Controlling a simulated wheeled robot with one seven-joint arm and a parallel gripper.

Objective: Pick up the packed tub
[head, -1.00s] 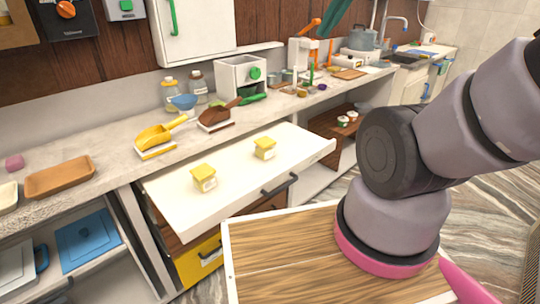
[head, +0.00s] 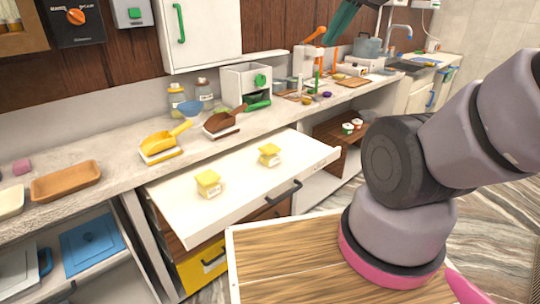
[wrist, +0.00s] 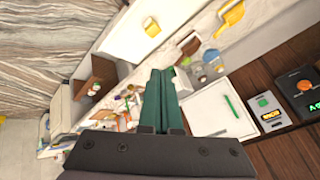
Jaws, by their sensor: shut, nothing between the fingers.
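Two small tubs with yellow lids and pale labelled sides stand upright on the pulled-out white drawer (head: 235,205), a left one (head: 208,184) and a right one (head: 270,155). I cannot tell which one the task means. One yellow-lidded tub (wrist: 151,27) also shows in the wrist view, on the white surface near the top. My gripper (wrist: 160,72) has green fingers pressed together, with nothing between them. In the head view its green fingers (head: 344,18) show at the top, high above the counter and well away from both tubs.
A brown tray (head: 66,182) lies at left. More small tubs (head: 352,126) stand on a low brown shelf. A wooden-topped surface (head: 285,262) is in front.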

